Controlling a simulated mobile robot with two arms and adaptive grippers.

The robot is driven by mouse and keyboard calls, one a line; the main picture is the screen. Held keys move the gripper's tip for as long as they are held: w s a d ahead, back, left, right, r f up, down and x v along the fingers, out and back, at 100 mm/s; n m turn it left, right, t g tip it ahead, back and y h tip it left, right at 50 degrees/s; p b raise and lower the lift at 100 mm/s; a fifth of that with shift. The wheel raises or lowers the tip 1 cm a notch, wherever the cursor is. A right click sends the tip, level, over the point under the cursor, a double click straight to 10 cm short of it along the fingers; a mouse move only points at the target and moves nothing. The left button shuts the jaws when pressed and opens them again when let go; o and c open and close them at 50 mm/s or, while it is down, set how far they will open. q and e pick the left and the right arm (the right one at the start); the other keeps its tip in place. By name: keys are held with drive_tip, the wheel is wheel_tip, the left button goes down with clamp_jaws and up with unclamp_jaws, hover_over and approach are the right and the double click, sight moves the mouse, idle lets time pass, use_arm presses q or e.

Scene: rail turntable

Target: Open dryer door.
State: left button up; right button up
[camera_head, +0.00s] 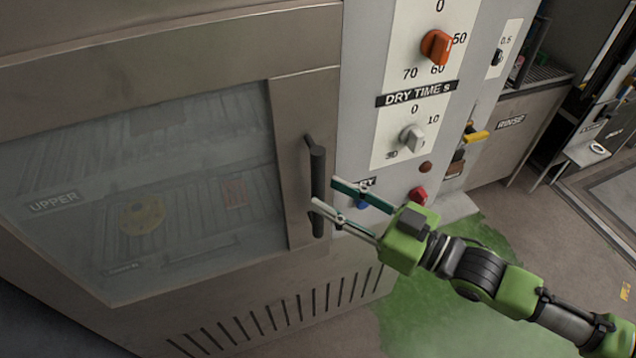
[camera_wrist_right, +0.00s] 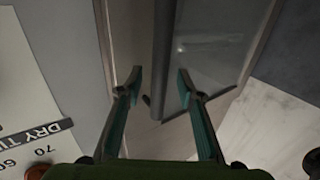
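The dryer door (camera_head: 305,90) is a brown-grey metal frame with a large window (camera_head: 60,150), and it looks closed. Its dark vertical bar handle (camera_head: 317,165) is on the door's right side. My right gripper (camera_head: 325,192) is open at the handle's lower half, with one fingertip on each side of the bar in the picture. In the right wrist view the handle (camera_wrist_right: 163,45) runs between the two open fingertips (camera_wrist_right: 159,75), with gaps on both sides. I cannot tell how deep the bar sits between them. My left gripper is not in view.
Right of the door is a control panel (camera_head: 365,60) with an orange knob (camera_head: 436,46), a grey knob (camera_head: 412,138) and a red button (camera_head: 417,196) close to my right gripper. A yellow round thing (camera_head: 142,214) shows behind the window. Green-stained floor (camera_head: 440,315) lies below.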

sight(323, 193)
drive_tip(key=shift+p+x, duration=0.35)
drive_tip(key=shift+x, duration=1.6)
clamp_jaws()
drive_tip(key=shift+s, duration=0.1)
